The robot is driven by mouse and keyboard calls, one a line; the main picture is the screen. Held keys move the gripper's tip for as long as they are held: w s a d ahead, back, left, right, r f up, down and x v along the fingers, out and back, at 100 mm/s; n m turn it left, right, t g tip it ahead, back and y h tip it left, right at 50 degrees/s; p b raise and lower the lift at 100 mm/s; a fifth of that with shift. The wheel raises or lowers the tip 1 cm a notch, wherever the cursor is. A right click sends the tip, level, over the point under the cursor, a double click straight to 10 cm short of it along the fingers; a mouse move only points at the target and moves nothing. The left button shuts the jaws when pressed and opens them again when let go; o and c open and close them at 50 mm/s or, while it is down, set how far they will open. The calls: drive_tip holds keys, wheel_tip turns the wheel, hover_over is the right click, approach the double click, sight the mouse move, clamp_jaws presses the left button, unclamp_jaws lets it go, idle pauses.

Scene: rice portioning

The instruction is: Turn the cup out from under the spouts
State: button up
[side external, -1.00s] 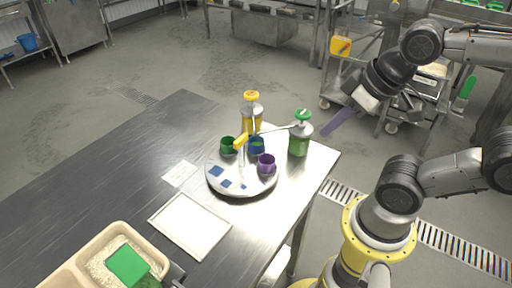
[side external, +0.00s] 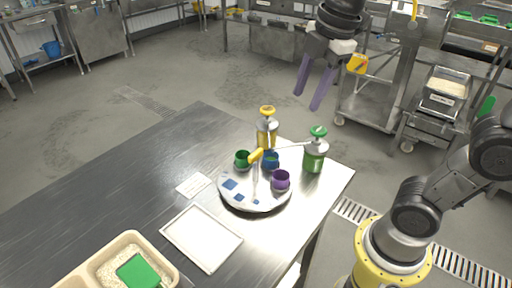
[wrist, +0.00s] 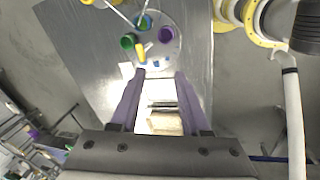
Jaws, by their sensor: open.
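A round turntable (side external: 238,201) with blue square marks stands on the steel table and carries a green cup (side external: 242,160), a blue cup (side external: 271,161) and a purple cup (side external: 281,180). A yellow-topped pump bottle (side external: 267,130) and a green-topped pump bottle (side external: 314,152) stand behind it, their spouts reaching over the turntable. The blue cup is nearest the spouts. A yellow handle (side external: 255,156) rises from the turntable on a thin post. My gripper (side external: 308,102) is open and empty, high above and behind the bottles. In the wrist view the turntable (wrist: 167,58) lies beyond my purple fingers (wrist: 153,76).
A white tray (side external: 201,238) and a small label card (side external: 194,185) lie on the table. The table's left part is clear.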

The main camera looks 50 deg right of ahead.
sight(256, 152)
drive_tip(key=w+a+f+n+g, duration=0.2)
drive_tip(key=w+f+n+g, duration=0.15)
drive_tip(key=w, duration=0.75)
drive_tip(key=shift+t, duration=0.35)
wheel_tip(256, 152, down, 15)
drive_tip(key=shift+w+r, duration=0.1)
drive_tip(key=shift+c, duration=0.3)
clamp_jaws()
idle(0.6)
